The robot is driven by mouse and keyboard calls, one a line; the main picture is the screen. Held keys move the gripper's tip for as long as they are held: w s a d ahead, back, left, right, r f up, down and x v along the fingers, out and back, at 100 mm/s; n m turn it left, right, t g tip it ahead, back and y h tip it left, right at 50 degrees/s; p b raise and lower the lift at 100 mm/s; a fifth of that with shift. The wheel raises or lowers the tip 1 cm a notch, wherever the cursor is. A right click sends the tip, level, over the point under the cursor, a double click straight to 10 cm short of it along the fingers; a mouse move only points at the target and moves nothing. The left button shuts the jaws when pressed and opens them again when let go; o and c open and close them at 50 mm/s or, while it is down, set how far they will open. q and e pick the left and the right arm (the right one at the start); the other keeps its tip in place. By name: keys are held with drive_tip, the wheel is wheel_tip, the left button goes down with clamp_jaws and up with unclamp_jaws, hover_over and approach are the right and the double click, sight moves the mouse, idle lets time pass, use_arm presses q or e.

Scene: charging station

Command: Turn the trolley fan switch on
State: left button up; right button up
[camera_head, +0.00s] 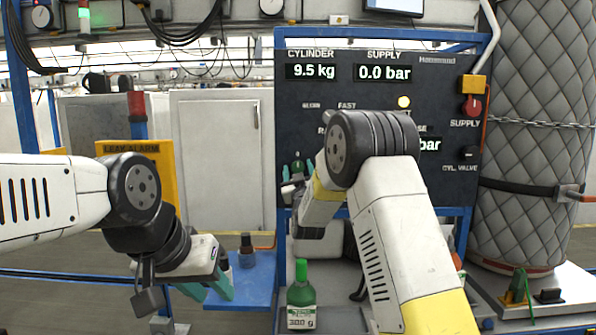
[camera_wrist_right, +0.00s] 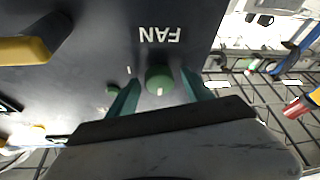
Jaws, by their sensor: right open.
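The fan switch (camera_wrist_right: 159,80) is a round green knob with a pale mark, on the dark control panel (camera_head: 400,95). In the right wrist view it is under the upside-down word FAN. My right gripper (camera_wrist_right: 161,86) is open, with one teal finger on each side of the knob. Whether the fingers touch it is unclear. In the head view the knob (camera_head: 298,166) shows small beside the right gripper (camera_head: 299,170), and my right arm covers the panel's middle. My left gripper (camera_head: 208,287) hangs low at the left, apparently open and empty.
A red supply knob (camera_head: 472,106) and a black cylinder valve knob (camera_head: 469,153) are at the panel's right. A green bottle (camera_head: 301,290) stands below the panel. A quilted cylinder (camera_head: 545,150) stands at the right. A yellow leak alarm box (camera_head: 135,150) is behind my left arm.

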drive_tip(key=shift+c, duration=0.5)
clamp_jaws()
drive_tip(key=shift+m, duration=0.6)
drive_tip(key=m+h, duration=0.1)
drive_tip(key=m, duration=0.1)
drive_tip(key=m+h, duration=0.2)
drive_tip(key=m, duration=0.1)
drive_tip(key=shift+a+m+h, duration=0.1)
drive_tip(key=shift+m+h, duration=0.2)
drive_tip(key=m+h, duration=0.1)
drive_tip(key=m, duration=0.2)
drive_tip(key=m+h, duration=0.2)
drive_tip(key=m, duration=0.1)
drive_tip(key=shift+g, duration=0.4)
drive_tip(key=m+g+h, duration=0.1)
drive_tip(key=m, duration=0.2)
drive_tip(key=m+h, duration=0.1)
drive_tip(key=m, duration=0.2)
drive_tip(key=shift+a+g, duration=0.1)
drive_tip(key=shift+g, duration=0.3)
drive_tip(key=m+g, duration=0.1)
drive_tip(key=m, duration=0.1)
drive_tip(key=m+h, duration=0.1)
drive_tip(key=m, duration=0.2)
drive_tip(key=shift+g, duration=0.4)
